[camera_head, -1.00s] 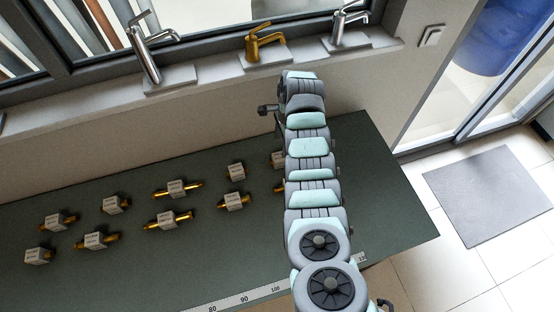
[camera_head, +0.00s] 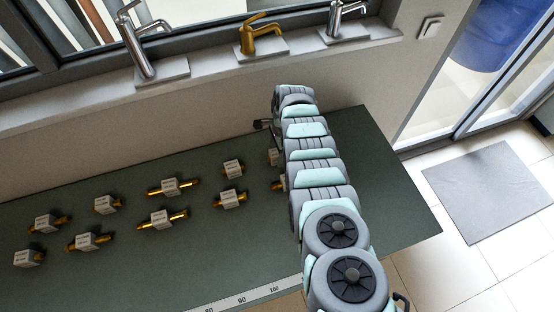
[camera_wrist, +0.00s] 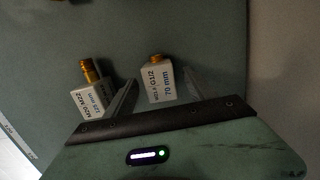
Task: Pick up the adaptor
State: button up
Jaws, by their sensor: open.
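Several brass adaptors, each with a white block label, lie on the dark green table (camera_head: 400,212). In the wrist view, an adaptor marked with G1/2 and 70 mm (camera_wrist: 159,87) lies between the two fingers of my open gripper (camera_wrist: 161,77). I cannot tell whether the fingers touch it. Another adaptor marked M20 M22, 125 mm (camera_wrist: 90,90) lies just outside the left finger. In the head view my arm hides the fingers. Two adaptors, one farther back (camera_head: 273,157) and one nearer (camera_head: 279,183), are partly hidden behind my arm.
More adaptors (camera_head: 168,187) stand in two rows left of my arm. A ruler strip (camera_head: 243,298) runs along the table's front edge. Taps (camera_head: 262,40) stand on the window sill behind. The table right of my arm is clear.

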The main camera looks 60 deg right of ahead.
jog(key=shift+a+f, duration=0.1)
jog(key=shift+f, duration=0.65)
jog(key=shift+w+r, duration=0.1)
grip_shut()
